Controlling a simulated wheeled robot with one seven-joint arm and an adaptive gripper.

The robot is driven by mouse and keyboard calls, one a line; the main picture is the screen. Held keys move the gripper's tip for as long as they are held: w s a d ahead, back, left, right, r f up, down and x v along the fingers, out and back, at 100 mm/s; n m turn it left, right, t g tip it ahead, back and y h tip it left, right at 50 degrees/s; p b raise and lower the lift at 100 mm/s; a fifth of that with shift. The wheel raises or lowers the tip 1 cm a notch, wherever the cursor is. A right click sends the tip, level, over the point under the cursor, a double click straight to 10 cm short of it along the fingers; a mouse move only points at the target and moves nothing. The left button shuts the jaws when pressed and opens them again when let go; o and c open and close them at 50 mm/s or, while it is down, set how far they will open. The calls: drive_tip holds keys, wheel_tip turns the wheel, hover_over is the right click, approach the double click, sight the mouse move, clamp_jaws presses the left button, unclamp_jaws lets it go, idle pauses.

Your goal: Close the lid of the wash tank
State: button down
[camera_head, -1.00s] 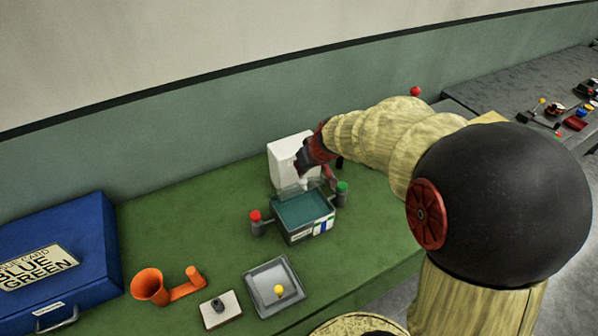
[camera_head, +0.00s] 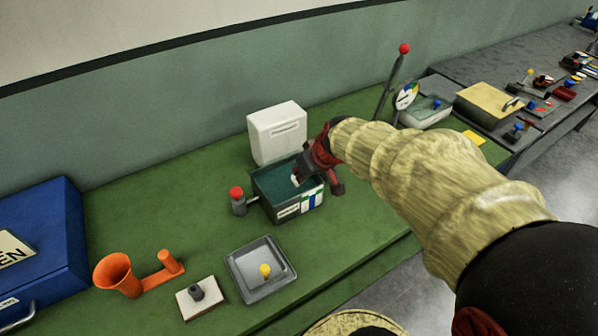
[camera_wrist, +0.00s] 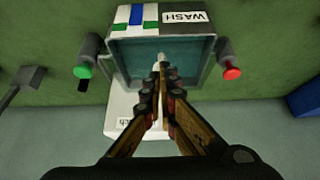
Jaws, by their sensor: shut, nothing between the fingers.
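The wash tank (camera_head: 263,192) is a dark box with a teal inside on the green bench; its WASH label (camera_wrist: 176,17) and coloured stripes show in the wrist view. My gripper (camera_head: 297,181) is shut and empty, with its fingertips over the tank's top. A red knob (camera_head: 236,192) is at the tank's left; the green knob (camera_wrist: 83,72) shows only in the wrist view.
A white box (camera_head: 277,133) stands behind the tank. A grey tray (camera_head: 245,273) with a yellow knob, a small plate (camera_head: 197,305) and an orange funnel piece (camera_head: 118,275) lie in front. A blue case (camera_head: 60,235) stands at left. A lever (camera_head: 392,85) stands behind right.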

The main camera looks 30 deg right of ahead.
drive_tip(key=shift+s+f+b, duration=0.3)
drive_tip(key=shift+f+b, duration=0.1)
drive_tip(key=shift+f, duration=0.2)
